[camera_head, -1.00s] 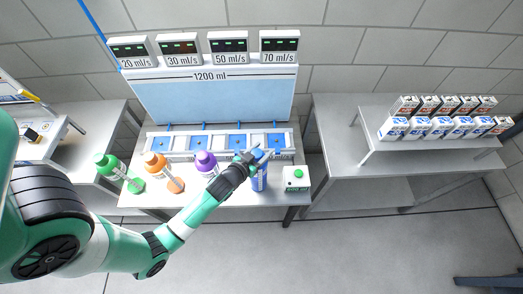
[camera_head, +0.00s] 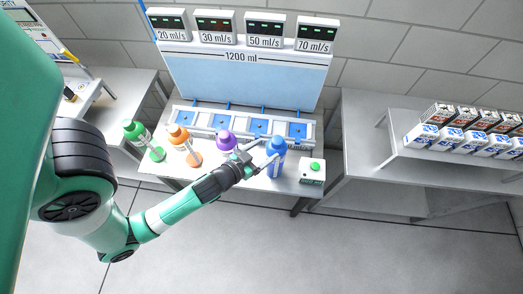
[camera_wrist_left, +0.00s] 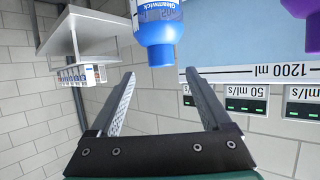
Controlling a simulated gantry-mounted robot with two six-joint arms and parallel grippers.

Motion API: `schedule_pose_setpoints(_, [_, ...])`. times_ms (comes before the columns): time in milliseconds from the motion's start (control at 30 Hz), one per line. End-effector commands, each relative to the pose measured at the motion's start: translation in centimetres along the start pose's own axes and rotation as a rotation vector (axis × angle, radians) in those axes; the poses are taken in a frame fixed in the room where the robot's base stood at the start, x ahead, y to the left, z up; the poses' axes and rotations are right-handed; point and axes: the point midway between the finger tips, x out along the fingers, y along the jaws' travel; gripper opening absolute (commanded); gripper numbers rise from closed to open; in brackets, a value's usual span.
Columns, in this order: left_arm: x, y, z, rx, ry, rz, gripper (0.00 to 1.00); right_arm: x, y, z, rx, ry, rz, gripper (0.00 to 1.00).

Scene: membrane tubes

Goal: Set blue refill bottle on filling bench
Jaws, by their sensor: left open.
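The blue refill bottle (camera_head: 275,160) stands upright near the front right of the filling bench (camera_head: 228,177), between the purple bottle and the green-button box. My left gripper (camera_head: 261,152) is open, just left of the blue bottle, with its fingers pointing at it. In the left wrist view the blue bottle (camera_wrist_left: 157,30) appears upside down, beyond the tips of the spread fingers (camera_wrist_left: 160,78). The space between the fingers is empty. My right gripper is not in view.
A green bottle (camera_head: 145,142), an orange bottle (camera_head: 184,147) and a purple bottle (camera_head: 226,141) stand left of the blue one. The green-button box (camera_head: 312,171) is right of it. Blue-padded filling stations (camera_head: 258,127) lie behind. Cartons (camera_head: 451,140) fill a rack at right.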

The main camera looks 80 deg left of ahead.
Motion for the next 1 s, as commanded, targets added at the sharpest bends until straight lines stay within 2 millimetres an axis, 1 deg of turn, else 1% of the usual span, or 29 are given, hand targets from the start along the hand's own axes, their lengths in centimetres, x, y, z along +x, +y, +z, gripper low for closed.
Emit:
schedule_pose_setpoints(33, [-0.6,0.1,0.1,0.002,0.000,0.002,0.82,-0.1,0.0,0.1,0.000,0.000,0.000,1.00])
schedule_pose_setpoints(133, [-1.3,0.0,0.0,0.001,0.002,0.000,0.82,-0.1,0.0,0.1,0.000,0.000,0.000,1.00])
schedule_pose_setpoints(500, [-1.3,0.0,-0.1,0.000,0.002,0.000,0.82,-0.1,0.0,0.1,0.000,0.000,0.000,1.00])
schedule_pose_setpoints(567, [-1.1,0.2,-0.6,-0.002,0.012,0.004,0.82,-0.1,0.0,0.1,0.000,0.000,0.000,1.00])
schedule_pose_setpoints(633, [-0.3,1.0,-2.5,-0.009,0.049,0.022,0.82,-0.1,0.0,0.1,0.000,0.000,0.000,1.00])
schedule_pose_setpoints(667, [0.1,1.7,-4.0,-0.013,0.077,0.035,0.82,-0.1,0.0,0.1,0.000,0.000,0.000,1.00])
schedule_pose_setpoints(767, [1.8,5.0,-11.5,-0.035,0.215,0.105,0.82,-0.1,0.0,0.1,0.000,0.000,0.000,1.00])
schedule_pose_setpoints(800, [2.1,6.8,-15.5,-0.046,0.287,0.144,0.82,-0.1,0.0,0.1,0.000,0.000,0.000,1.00])
schedule_pose_setpoints(833, [2.0,8.2,-18.7,-0.055,0.343,0.177,0.82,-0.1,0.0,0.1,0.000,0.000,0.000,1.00])
schedule_pose_setpoints(867, [1.7,9.7,-22.0,-0.065,0.401,0.212,0.82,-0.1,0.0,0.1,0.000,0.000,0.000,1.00])
schedule_pose_setpoints(900, [0.7,11.5,-26.4,-0.077,0.479,0.259,0.82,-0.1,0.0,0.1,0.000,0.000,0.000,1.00])
schedule_pose_setpoints(933, [-0.2,12.9,-29.5,-0.086,0.536,0.295,0.82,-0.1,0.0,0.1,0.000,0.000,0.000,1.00])
schedule_pose_setpoints(967, [-1.5,14.1,-32.6,-0.094,0.596,0.332,0.82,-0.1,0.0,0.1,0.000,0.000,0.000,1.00])
schedule_pose_setpoints(1000, [-3.5,15.7,-36.6,-0.105,0.674,0.380,0.82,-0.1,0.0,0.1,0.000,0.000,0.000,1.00])
